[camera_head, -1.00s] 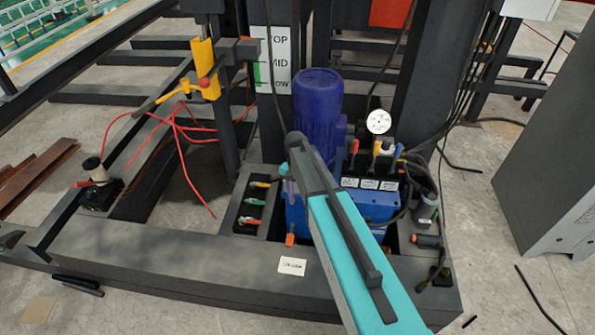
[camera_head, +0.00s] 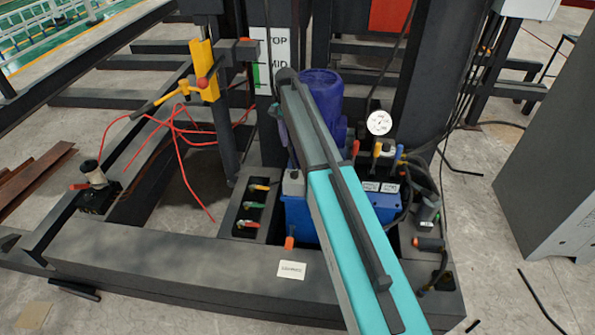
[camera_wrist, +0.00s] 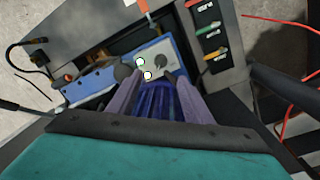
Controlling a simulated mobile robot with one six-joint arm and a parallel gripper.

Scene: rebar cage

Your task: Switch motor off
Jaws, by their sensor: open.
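The motor (camera_head: 322,92) is a dark blue ribbed cylinder standing on a blue power unit (camera_head: 298,215). My arm crosses in front of it in the head view and hides part of both. In the wrist view, the motor (camera_wrist: 156,100) shows between the fingers of my gripper (camera_wrist: 147,75). The gripper is open, with nothing seen held. Beyond the fingertips is a grey control panel (camera_wrist: 171,52) on the blue unit. It carries a green-ringed button (camera_wrist: 140,62), a yellowish button (camera_wrist: 148,75) and a dark knob (camera_wrist: 160,62). The fingertips appear close to the panel; contact cannot be told.
A dark box with coloured levers (camera_head: 257,204) stands left of the unit. A pressure gauge (camera_head: 379,123), more levers and black hoses are at its right. A dark steel frame (camera_head: 180,262) surrounds it. A grey cabinet (camera_head: 550,150) stands at right.

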